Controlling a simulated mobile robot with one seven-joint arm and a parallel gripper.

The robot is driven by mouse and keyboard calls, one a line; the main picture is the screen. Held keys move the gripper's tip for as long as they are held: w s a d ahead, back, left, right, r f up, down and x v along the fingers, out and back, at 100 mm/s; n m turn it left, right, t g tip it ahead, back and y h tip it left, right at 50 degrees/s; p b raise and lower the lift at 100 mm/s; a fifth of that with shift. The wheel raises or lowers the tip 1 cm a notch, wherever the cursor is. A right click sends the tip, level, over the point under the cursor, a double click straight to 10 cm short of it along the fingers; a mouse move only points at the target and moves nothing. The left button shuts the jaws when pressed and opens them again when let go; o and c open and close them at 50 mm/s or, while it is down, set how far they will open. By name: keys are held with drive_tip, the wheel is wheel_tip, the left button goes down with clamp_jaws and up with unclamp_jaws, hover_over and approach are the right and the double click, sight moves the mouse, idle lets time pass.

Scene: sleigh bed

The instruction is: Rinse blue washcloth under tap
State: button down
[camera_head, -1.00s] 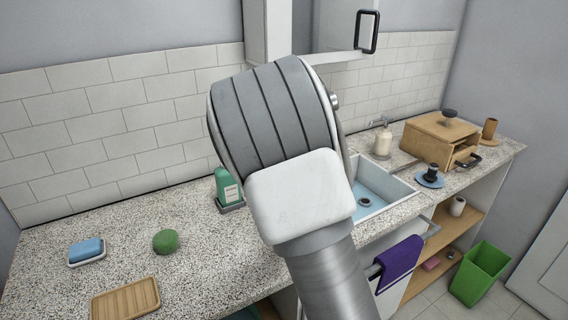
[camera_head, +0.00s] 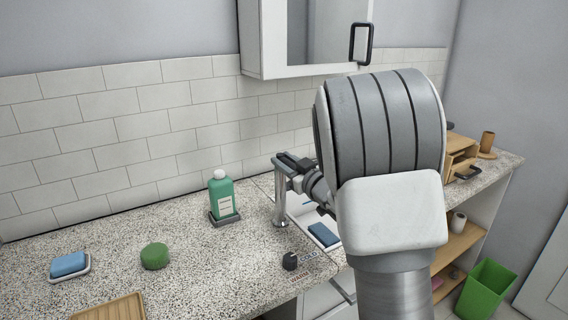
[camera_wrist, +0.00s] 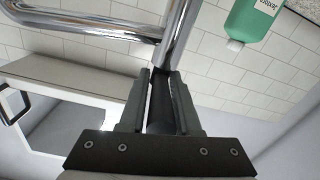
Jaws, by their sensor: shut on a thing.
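My gripper (camera_head: 292,165) is at the top of the chrome tap (camera_head: 281,205) behind the sink. In the wrist view my gripper (camera_wrist: 162,90) has its dark fingers closed at the tap's upper end, where the chrome tap (camera_wrist: 178,30) meets them. A flat, dark blue piece that looks like the washcloth (camera_head: 323,235) lies in the sink (camera_head: 299,203), below and right of the tap, apart from my gripper. My arm hides much of the sink.
A green bottle (camera_head: 222,196) stands left of the tap. A green round thing (camera_head: 154,256), a blue block in a dish (camera_head: 69,264) and a wooden tray (camera_head: 112,308) lie further left. A cabinet (camera_head: 290,40) hangs above.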

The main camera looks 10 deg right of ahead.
idle(0.3)
drive_tip(key=c, duration=0.7)
unclamp_jaws()
drive_tip(key=v, duration=1.7)
drive_tip(key=shift+s, duration=0.2)
drive_tip(key=shift+d+p, duration=0.1)
drive_tip(key=shift+p, duration=0.2)
